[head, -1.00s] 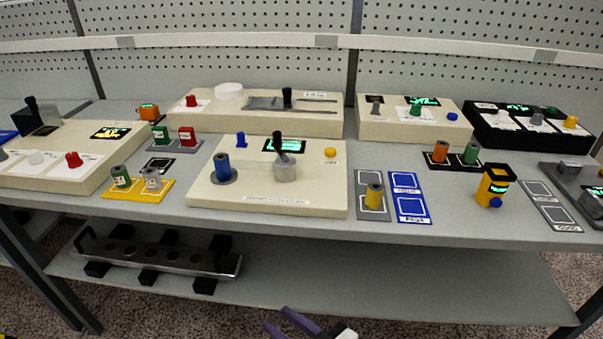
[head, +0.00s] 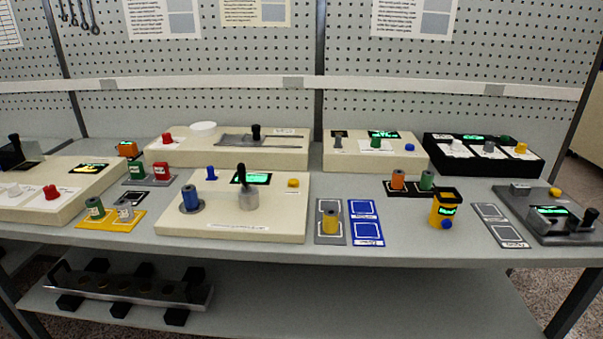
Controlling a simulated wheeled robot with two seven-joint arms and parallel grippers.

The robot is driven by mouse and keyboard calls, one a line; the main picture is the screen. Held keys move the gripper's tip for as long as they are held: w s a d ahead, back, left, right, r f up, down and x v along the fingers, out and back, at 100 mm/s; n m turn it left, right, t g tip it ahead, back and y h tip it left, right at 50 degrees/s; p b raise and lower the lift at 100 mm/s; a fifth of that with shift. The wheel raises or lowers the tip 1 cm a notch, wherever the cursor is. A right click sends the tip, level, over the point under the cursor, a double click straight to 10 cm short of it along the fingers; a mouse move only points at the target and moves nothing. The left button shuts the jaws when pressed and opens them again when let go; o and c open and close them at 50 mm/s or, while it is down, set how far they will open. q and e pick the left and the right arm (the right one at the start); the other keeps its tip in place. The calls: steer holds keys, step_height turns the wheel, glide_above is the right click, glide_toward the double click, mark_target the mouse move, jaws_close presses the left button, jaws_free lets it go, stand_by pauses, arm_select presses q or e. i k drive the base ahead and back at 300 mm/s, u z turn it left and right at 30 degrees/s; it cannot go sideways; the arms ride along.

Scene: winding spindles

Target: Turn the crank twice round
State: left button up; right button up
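A crank with a black handle (head: 242,173) on a grey round hub (head: 248,199) stands on the cream box (head: 250,228) at the front middle of the bench. A small green-lit display (head: 258,178) is just behind it. A blue spool (head: 190,197) stands upright on a grey disc left of the crank. A blue knob (head: 211,173) and a yellow knob (head: 293,183) are also on this box. Neither of my grippers is in the head view.
A yellow spool (head: 330,222) on a grey mat and a blue mat (head: 366,232) lie right of the box. A yellow-black device (head: 444,208) stands further right. Cream boxes (head: 230,158) stand behind.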

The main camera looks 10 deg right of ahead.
mark_target(249, 196)
steer(key=z, duration=0.2)
steer(key=i, duration=1.1)
steer(key=z, duration=1.55)
steer(key=k, duration=1)
steer(key=u, duration=0.5)
